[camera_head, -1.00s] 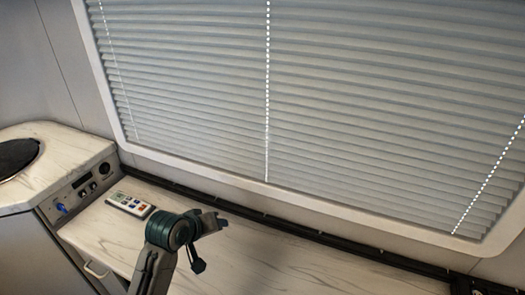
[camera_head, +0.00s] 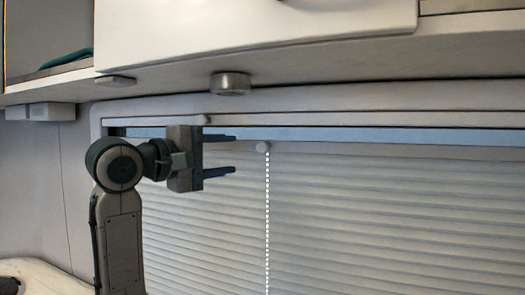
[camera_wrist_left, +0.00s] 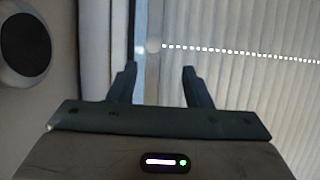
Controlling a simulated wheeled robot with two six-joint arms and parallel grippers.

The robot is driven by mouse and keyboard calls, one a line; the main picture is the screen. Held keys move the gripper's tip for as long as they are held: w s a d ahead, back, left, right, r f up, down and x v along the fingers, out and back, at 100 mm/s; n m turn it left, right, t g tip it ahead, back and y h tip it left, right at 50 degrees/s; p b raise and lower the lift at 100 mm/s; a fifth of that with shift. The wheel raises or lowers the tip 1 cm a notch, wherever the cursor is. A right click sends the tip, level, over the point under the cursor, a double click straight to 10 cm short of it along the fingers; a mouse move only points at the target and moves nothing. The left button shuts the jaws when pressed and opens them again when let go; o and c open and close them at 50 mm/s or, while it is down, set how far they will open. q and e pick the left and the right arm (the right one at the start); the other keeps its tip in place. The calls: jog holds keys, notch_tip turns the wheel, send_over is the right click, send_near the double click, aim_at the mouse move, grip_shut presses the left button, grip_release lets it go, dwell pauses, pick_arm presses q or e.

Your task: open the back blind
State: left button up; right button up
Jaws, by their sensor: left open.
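The back blind (camera_head: 350,220) is a pale slatted blind that covers the window nearly to its top, with a blue-grey strip above it. A small round knob (camera_head: 262,147) sits at the blind's top edge, with a dotted white cord hanging down from it. In the left wrist view the blurred knob (camera_wrist_left: 153,45) and cord lie just beyond the fingertips. My left gripper (camera_head: 234,154) is open and empty, its two fingers pointing right toward the knob, apart from it in the picture. It also shows in the left wrist view (camera_wrist_left: 159,68). My right gripper is not in view.
A white overhead cabinet (camera_head: 250,32) with a round metal fitting (camera_head: 230,84) beneath it hangs above the window. The window frame (camera_head: 400,97) runs just above my left gripper. A pale counter corner (camera_head: 20,272) shows at lower left.

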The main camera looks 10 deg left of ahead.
aim_at(260, 148)
pick_arm(q)
jog(key=p+x, duration=0.1)
jog(key=x, duration=0.2)
jog(key=p+x, duration=0.1)
jog(key=x, duration=0.2)
jog(key=r+p+x, duration=0.1)
jog(key=x, duration=0.2)
jog(key=shift+d+r+p, duration=0.15)
jog(key=shift+d+p, duration=0.1)
jog(key=shift+p, duration=0.15)
jog(key=shift+w+d, duration=0.3)
jog(key=shift+w, duration=0.3)
grip_shut()
